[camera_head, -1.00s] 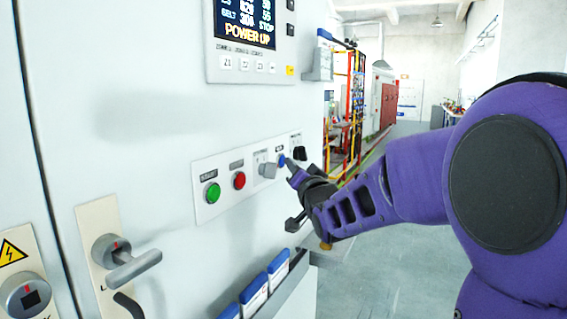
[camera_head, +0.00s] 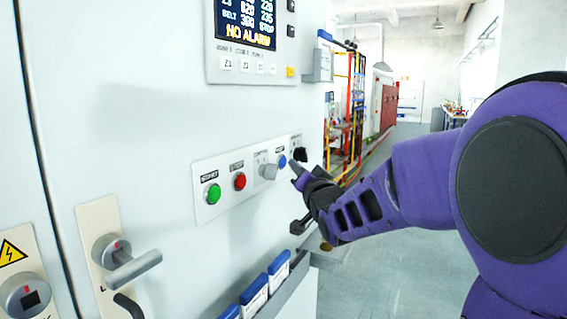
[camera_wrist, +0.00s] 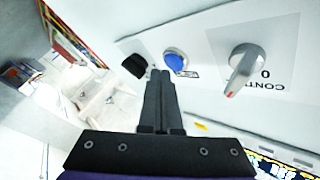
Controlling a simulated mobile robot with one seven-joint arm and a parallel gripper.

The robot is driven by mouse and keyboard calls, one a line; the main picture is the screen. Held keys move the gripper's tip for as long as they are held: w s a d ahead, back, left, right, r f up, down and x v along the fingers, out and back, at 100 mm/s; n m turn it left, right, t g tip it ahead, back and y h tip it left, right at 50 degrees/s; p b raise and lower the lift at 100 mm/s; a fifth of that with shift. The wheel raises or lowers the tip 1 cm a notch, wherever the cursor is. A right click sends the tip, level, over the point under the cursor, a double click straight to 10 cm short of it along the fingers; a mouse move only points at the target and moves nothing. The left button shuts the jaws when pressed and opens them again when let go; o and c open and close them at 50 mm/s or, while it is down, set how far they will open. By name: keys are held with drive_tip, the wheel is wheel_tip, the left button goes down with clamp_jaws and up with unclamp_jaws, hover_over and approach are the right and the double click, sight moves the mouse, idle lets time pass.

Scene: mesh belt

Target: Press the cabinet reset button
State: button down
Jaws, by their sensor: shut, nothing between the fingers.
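The blue reset button (camera_head: 282,161) sits on the cabinet's control strip, between a grey selector knob (camera_head: 268,171) and a black knob (camera_head: 299,154). In the wrist view the blue button (camera_wrist: 175,61) is just beyond my fingertips, with the grey selector (camera_wrist: 245,66) to its right and the black knob (camera_wrist: 134,66) to its left. My gripper (camera_head: 294,168) is shut and empty, its tips close to the button; in the head view a small gap shows between them. The cabinet display (camera_head: 246,27) reads "NO ALARM".
A green button (camera_head: 213,194) and a red button (camera_head: 239,181) lie farther left on the strip. A lever handle (camera_head: 131,266) sticks out at lower left. A holder with blue-topped booklets (camera_head: 279,268) is below. Open floor (camera_head: 385,270) lies to the right.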

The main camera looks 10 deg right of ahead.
drive_tip(key=shift+s+d, duration=0.1)
drive_tip(key=shift+d, duration=0.05)
drive_tip(key=shift+s+d+p, duration=0.2)
drive_tip(key=shift+s+d, duration=0.25)
drive_tip(key=shift+d, duration=0.25)
drive_tip(key=shift+s+d+p, duration=0.2)
drive_tip(key=shift+s+d, duration=0.25)
drive_tip(key=shift+d, duration=0.25)
drive_tip(key=shift+s+d+p, duration=0.2)
drive_tip(key=shift+s+d, duration=0.25)
drive_tip(key=shift+d, duration=0.25)
